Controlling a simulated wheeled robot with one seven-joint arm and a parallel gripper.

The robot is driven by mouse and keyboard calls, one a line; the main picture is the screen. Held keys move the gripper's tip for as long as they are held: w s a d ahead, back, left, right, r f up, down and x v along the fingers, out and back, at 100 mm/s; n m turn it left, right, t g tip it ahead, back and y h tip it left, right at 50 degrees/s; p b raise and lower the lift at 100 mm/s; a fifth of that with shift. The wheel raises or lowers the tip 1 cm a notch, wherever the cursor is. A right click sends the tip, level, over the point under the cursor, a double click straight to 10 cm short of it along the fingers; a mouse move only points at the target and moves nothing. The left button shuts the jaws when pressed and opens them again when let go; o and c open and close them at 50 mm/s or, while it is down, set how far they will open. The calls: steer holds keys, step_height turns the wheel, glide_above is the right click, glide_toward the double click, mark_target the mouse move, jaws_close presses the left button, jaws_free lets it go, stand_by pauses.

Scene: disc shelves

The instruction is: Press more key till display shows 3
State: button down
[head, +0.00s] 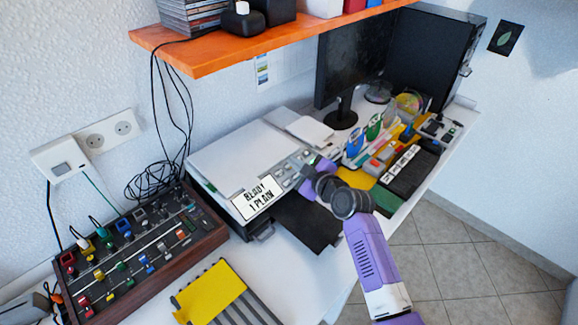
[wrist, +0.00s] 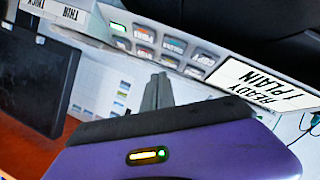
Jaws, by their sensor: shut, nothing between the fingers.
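The display (head: 257,197) on the front of the white printer-like machine (head: 235,160) reads "READY 1 PLAIN". It also shows in the wrist view (wrist: 262,88), tilted and at the right. A panel of several small keys (head: 290,168) is beside the display; the keys appear in two rows in the wrist view (wrist: 145,38).
A knob-and-slider panel (head: 140,250) stands at the left, with a yellow ribbed piece (head: 212,290) in front. An orange shelf (head: 250,45) hangs above. A dark tray (head: 305,220) juts out below the machine. A monitor (head: 345,65) and cluttered small items are at the right.

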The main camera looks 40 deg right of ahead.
steer(key=shift+f, duration=0.1)
steer(key=shift+w+f+b, duration=0.2)
steer(key=shift+f+b, duration=0.1)
steer(key=shift+b, duration=0.35)
steer(key=shift+w+f+b, duration=0.2)
steer(key=shift+f+b, duration=0.15)
steer(key=shift+b, duration=0.1)
stand_by(0.7)
stand_by(0.4)
steer(key=shift+s+r+p, duration=0.4)
steer(key=shift+s+r, duration=0.05)
steer(key=shift+r, duration=0.3)
steer(key=shift+r, duration=0.1)
steer(key=shift+s+r+p, duration=0.4)
steer(key=shift+r+p, duration=0.05)
steer(key=shift+r, duration=0.25)
steer(key=shift+s+r+p, duration=0.4)
steer(key=shift+r+p, duration=0.1)
steer(key=shift+r, duration=0.2)
steer(key=shift+s+r+p, duration=0.4)
steer(key=shift+r+p, duration=0.05)
steer(key=shift+r, duration=0.25)
